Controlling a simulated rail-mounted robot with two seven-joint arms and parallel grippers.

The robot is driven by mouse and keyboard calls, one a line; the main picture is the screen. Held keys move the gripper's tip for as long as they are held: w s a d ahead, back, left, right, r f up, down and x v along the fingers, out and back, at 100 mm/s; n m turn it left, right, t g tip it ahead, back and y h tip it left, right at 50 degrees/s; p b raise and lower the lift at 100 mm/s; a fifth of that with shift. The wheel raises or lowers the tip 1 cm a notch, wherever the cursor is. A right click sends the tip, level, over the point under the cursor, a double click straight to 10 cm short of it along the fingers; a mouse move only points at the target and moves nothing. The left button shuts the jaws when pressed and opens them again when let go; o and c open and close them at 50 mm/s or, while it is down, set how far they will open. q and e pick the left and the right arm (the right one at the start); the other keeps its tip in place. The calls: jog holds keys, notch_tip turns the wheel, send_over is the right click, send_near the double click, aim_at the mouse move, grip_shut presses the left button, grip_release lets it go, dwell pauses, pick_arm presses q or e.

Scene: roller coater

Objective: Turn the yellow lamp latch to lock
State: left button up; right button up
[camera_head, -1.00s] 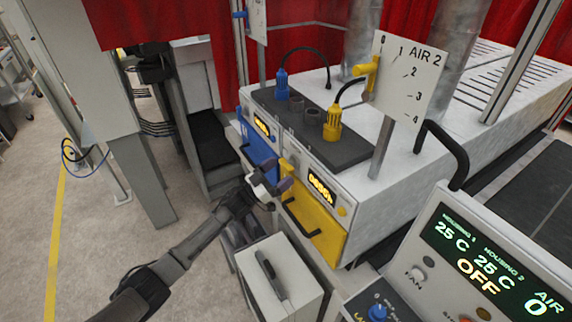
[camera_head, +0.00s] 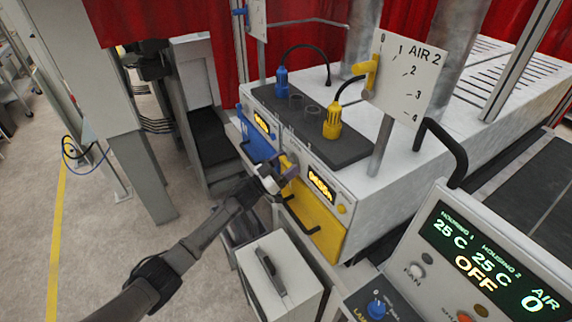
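The yellow lamp latch (camera_head: 287,161) is a small yellow piece on the front of the white lamp housing, just left of the yellow-lit display (camera_head: 319,187). My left gripper (camera_head: 284,177) is right at it, and its fingers partly hide it. I cannot tell whether the fingers touch the latch, or whether they are open or shut. The yellow drawer front (camera_head: 325,233) with a black handle is below right of the gripper. The blue drawer front (camera_head: 259,146) is to its upper left. My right gripper is not in view.
A blue plug (camera_head: 282,83) and a yellow plug (camera_head: 333,120) stand on the dark top panel. The AIR 2 plate (camera_head: 413,80) with a yellow lever rises to the right. A white box (camera_head: 282,275) stands below the gripper. A control panel (camera_head: 485,262) reads OFF at lower right.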

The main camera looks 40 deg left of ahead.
pick_arm(q)
jog(key=c, duration=0.4)
jog(key=shift+o, duration=0.2)
